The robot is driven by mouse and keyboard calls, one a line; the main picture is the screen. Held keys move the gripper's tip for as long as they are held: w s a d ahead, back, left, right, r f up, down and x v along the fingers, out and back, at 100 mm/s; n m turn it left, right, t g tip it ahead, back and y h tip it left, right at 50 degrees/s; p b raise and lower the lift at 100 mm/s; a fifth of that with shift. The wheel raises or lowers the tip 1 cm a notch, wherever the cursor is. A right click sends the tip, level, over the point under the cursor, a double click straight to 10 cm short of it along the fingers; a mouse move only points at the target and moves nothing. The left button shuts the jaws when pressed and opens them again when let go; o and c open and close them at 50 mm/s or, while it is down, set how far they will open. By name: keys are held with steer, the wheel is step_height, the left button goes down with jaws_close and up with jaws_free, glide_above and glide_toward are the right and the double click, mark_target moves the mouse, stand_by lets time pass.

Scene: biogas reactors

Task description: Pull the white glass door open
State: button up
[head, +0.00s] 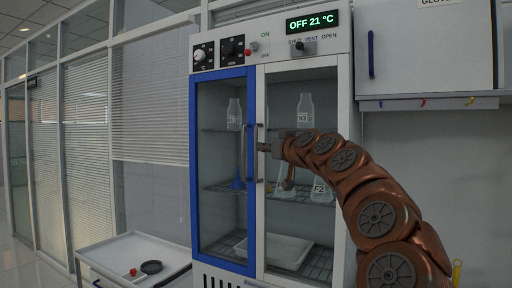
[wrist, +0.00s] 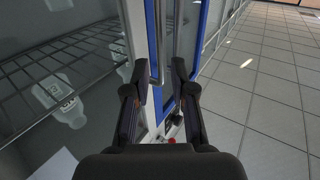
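The white glass door (head: 302,72) is the right door of the cabinet and is closed. Its grey upright handle (head: 260,165) stands at its left edge, and the handle also shows in the wrist view (wrist: 155,38). My gripper (head: 264,147) is at this handle in the head view and partly covers it. In the wrist view, my gripper (wrist: 159,68) is open, with one finger on each side of the grey handle. I see gaps beside the handle; contact cannot be told.
Bottles and flasks stand on wire shelves behind the glass, with a white tray (head: 288,250) at the bottom. The control panel display (head: 312,21) reads OFF 21 °C. A white bench (head: 120,250) stands at the lower left. Open tiled floor (wrist: 265,90) shows in the wrist view.

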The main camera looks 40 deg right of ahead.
steer(key=p+x, duration=0.2)
steer(key=x, duration=0.5)
steer(key=shift+a, duration=0.1)
jaws_close()
stand_by(0.6)
